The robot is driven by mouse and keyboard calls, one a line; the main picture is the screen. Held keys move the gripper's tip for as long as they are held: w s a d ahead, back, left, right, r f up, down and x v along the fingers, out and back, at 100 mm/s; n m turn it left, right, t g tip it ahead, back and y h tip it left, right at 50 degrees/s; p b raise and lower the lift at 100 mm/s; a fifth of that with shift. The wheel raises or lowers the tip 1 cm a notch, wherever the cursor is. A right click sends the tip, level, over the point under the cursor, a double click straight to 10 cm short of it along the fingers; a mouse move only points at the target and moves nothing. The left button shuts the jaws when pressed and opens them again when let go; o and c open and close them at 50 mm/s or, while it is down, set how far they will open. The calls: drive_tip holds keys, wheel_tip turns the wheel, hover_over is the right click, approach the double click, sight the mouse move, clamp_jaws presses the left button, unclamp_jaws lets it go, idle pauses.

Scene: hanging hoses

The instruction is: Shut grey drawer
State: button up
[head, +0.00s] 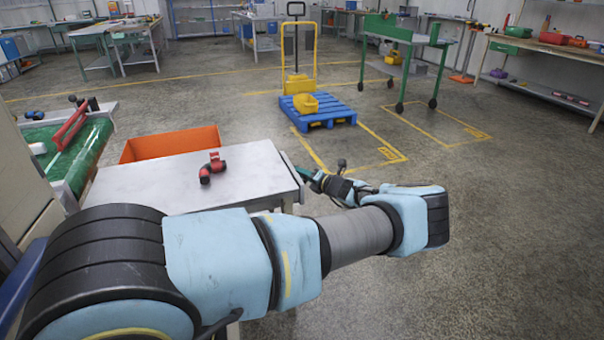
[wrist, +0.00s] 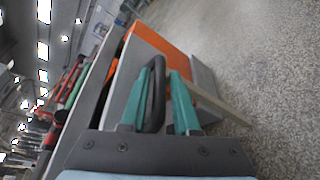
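My gripper (head: 305,173) is at the right end of a pale grey worktop (head: 245,172), partly hidden by my wrist. In the wrist view its two teal fingers (wrist: 162,75) stand apart. A dark curved bar (wrist: 156,92) lies between them, close to the left finger; I cannot tell whether it is a handle or touches the finger. A grey panel (wrist: 205,82) beyond the right finger may be the grey drawer. How far the drawer stands out cannot be told; my arm hides the worktop's near side.
A blue pallet (head: 318,111) is farther back. The floor right of my arm is clear.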

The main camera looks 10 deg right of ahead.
drive_tip(key=shift+w, duration=0.15)
clamp_jaws()
drive_tip(key=shift+a, duration=0.15)
idle(1.3)
